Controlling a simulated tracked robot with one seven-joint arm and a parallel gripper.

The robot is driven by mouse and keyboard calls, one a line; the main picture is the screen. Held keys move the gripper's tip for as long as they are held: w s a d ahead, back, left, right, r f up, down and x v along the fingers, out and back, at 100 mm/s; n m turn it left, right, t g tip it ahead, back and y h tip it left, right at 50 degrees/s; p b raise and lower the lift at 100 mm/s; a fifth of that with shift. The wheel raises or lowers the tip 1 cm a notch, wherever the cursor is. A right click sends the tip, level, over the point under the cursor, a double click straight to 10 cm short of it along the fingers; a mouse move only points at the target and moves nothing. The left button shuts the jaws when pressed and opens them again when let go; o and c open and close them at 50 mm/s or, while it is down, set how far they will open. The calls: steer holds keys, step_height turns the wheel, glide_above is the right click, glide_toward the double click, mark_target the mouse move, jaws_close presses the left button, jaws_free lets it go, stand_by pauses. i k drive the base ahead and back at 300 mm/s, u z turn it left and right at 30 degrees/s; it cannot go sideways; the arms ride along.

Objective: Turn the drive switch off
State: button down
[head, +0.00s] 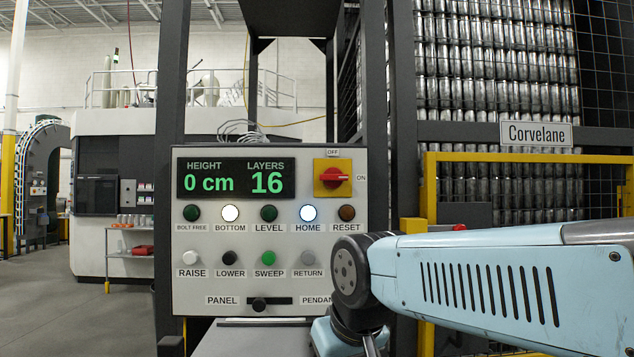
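The drive switch (332,178) is a red rotary handle on a yellow plate at the upper right of the grey control panel (300,240). Its handle lies level, with a pale mark at the right end towards the ON label (361,178). The OFF label (332,153) is above the plate. My light blue arm comes in from the right and bends down in front of the panel's lower right corner, below the switch. The switch is not covered. My gripper is out of view below the frame.
The panel display (237,178) reads height 0 cm and layers 16. The BOTTOM lamp (230,213) and HOME lamp (308,213) glow white. A slider (260,304) sits below, towards PANEL. Yellow guard rails (520,158) and stacked cans (500,70) stand at right.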

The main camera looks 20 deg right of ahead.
mark_target(333, 177)
steer(key=u, duration=0.5)
steer(key=k, duration=1.2)
steer(key=z, duration=0.7)
steer(key=i, duration=1.05)
steer(key=u, duration=0.1)
